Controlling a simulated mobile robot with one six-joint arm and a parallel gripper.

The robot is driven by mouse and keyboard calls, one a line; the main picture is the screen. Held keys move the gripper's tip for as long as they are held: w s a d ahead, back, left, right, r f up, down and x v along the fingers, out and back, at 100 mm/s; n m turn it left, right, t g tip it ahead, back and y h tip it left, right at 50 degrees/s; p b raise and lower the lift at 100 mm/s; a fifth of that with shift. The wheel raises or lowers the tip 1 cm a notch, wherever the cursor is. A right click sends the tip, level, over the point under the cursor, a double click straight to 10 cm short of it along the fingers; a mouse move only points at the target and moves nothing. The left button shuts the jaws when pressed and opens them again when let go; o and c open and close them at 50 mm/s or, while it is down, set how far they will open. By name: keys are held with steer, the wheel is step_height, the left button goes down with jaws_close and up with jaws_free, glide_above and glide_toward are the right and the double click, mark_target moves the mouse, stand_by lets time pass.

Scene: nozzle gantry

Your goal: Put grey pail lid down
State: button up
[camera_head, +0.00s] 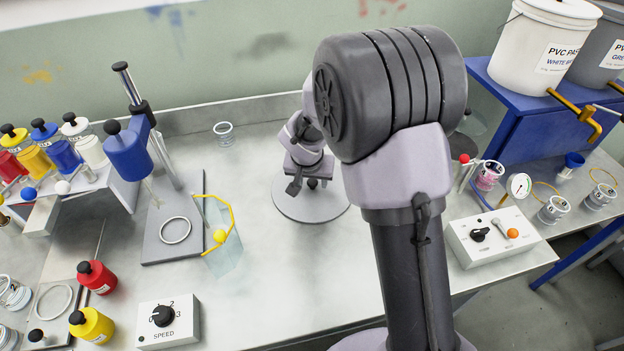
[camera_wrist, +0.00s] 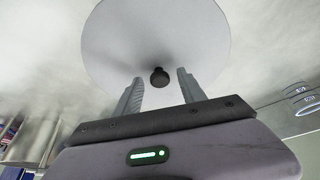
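The grey pail lid (camera_head: 318,209) is a round flat disc with a small black knob at its centre. In the head view it appears to lie flat on the metal bench, left of my arm. My gripper (camera_head: 304,178) is just above the knob, pointing down. In the wrist view the lid (camera_wrist: 150,40) fills the top middle. The knob sits between and slightly beyond the fingertips of my gripper (camera_wrist: 159,77), with a clear gap on each side. My gripper is open and holds nothing. The grey pail (camera_head: 603,48) stands at the back right, partly cut off.
A white pail (camera_head: 543,48) stands beside the grey one on a blue stand (camera_head: 540,118). A small glass jar (camera_head: 223,131) stands behind. A white control box (camera_head: 492,240) is right of my arm.

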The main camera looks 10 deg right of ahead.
steer(key=shift+r+p, duration=0.3)
steer(key=shift+p, duration=0.1)
steer(key=s+d+p+v, duration=0.1)
steer(key=p+v, duration=0.1)
steer(key=v, duration=0.7)
steer(key=s+d+p+v, duration=0.1)
steer(key=d+p+v, duration=0.1)
steer(key=v, duration=0.6)
steer(key=s+a+r+y, duration=0.2)
steer(key=s+r, duration=0.2)
steer(key=s, duration=0.6)
steer(key=s+a+r+t+y, duration=0.1)
steer(key=s+r, duration=0.3)
steer(key=s, duration=0.7)
steer(key=shift+s+a+r+t+y, duration=0.3)
steer(key=shift+a+r+y, duration=0.1)
steer(key=shift+a, duration=0.15)
